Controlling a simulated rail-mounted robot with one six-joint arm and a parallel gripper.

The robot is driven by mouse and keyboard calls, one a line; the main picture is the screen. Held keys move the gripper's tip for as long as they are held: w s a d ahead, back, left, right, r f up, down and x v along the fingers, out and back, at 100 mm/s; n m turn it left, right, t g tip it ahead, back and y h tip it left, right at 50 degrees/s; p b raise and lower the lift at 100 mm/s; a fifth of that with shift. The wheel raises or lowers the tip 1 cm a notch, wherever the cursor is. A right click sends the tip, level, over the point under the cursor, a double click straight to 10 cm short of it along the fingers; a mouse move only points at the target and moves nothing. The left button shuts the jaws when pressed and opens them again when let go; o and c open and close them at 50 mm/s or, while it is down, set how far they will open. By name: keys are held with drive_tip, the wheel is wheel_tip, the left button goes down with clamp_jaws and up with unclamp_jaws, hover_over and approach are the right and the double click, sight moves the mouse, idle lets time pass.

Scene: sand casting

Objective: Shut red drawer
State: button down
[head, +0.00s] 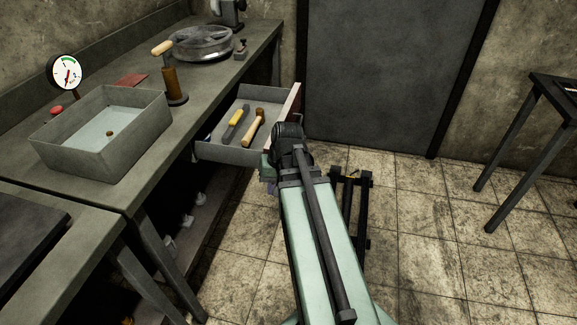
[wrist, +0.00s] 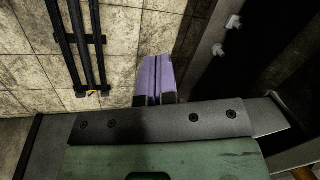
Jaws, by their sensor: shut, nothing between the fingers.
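The drawer (head: 293,104) stands pulled out from under the workbench in the head view. Its body is grey, and its front panel shows a pale top edge and a little reddish face. A yellow-handled tool (head: 237,121) and a wooden-handled tool (head: 254,128) lie inside it. My gripper (head: 271,187) is mostly hidden by my arm, below and beside the near front corner of the drawer. In the wrist view its purple fingers (wrist: 157,78) are together with nothing between them. I cannot tell whether any part of my arm touches the drawer.
The workbench (head: 150,190) runs along the left, with a grey bin (head: 110,150), a dial gauge (head: 67,72), a brown rammer-like tool (head: 173,83) and a round sieve (head: 204,43) on it. A dark table (head: 556,95) stands at the right. The tiled floor between is mostly clear.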

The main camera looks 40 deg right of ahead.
drive_tip(key=d+f+m+t+y+b, duration=0.35)
drive_tip(key=d+f+b, duration=0.4)
drive_tip(key=d, duration=0.35)
drive_tip(key=s+d+r+m+t+y+b, duration=0.1)
drive_tip(key=s+d+m+t+b, duration=0.15)
drive_tip(key=d+t+b, duration=0.55)
wheel_tip(320, 180, up, 8)
drive_tip(key=d+r+n+t+y+p, duration=0.1)
drive_tip(key=d+t+y+p, duration=0.15)
drive_tip(key=y+p, duration=0.2)
drive_tip(key=f+x, duration=0.1)
drive_tip(key=x, duration=1.3)
drive_tip(key=shift+w+d+f+g+h, duration=0.2)
drive_tip(key=shift+w+f+g+h, duration=0.2)
drive_tip(key=shift+f, duration=0.15)
drive_tip(key=shift+w, duration=0.1)
